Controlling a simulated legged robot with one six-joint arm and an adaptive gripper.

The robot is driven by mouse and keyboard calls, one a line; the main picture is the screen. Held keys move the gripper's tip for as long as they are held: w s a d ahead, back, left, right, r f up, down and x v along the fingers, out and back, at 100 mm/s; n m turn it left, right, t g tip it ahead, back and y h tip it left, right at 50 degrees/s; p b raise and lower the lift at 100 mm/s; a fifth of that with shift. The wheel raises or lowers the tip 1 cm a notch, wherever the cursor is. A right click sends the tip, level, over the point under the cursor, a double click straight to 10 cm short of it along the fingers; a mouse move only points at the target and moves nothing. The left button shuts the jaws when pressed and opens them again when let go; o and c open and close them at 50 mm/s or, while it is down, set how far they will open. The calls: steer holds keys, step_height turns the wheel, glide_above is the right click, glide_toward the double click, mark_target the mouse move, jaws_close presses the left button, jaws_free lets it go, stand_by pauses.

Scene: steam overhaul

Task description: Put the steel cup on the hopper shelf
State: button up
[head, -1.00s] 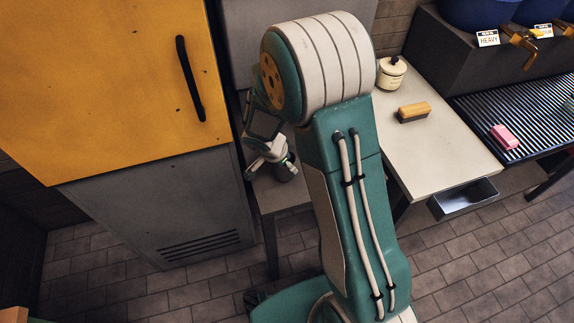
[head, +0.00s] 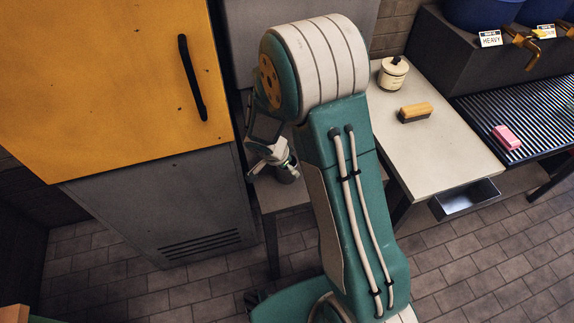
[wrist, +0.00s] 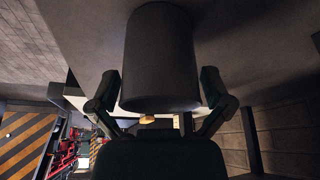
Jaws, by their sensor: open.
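The steel cup (head: 287,174) looks dark grey and stands on a low grey stand (head: 283,198) beside the cabinet. My gripper (head: 272,165) is at the cup and hides part of it in the head view. In the wrist view the cup (wrist: 160,55) fills the upper middle as a dark cylinder. My open gripper (wrist: 160,100) has one finger on either side of it, with the left finger close to its wall; I cannot tell if it touches. No shelf is marked as the hopper shelf; a dark ledge (head: 425,50) carries blue vessels at upper right.
A tall yellow and grey cabinet (head: 110,90) stands close on the left. A pale table (head: 430,160) on the right holds a lidded jar (head: 392,74) and a brush (head: 415,113). A slatted rack (head: 535,115) holds a pink block (head: 506,138). A metal tray (head: 465,198) hangs below the table's edge.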

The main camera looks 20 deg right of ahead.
steer(key=v, duration=1.2)
steer(key=s+d+r+n+t+y, duration=0.1)
steer(key=s+r+n+t+y, duration=0.1)
steer(key=s+r+n, duration=0.4)
steer(key=s+d+r+n+t+y, duration=0.1)
steer(key=s+d+r+n+y, duration=0.1)
steer(key=s+r+n, duration=0.5)
steer(key=s+r, duration=0.5)
steer(key=s, duration=0.1)
steer(key=shift+s+d+n+t, duration=0.3)
steer(key=shift+t, duration=0.1)
steer(key=shift+r, duration=0.1)
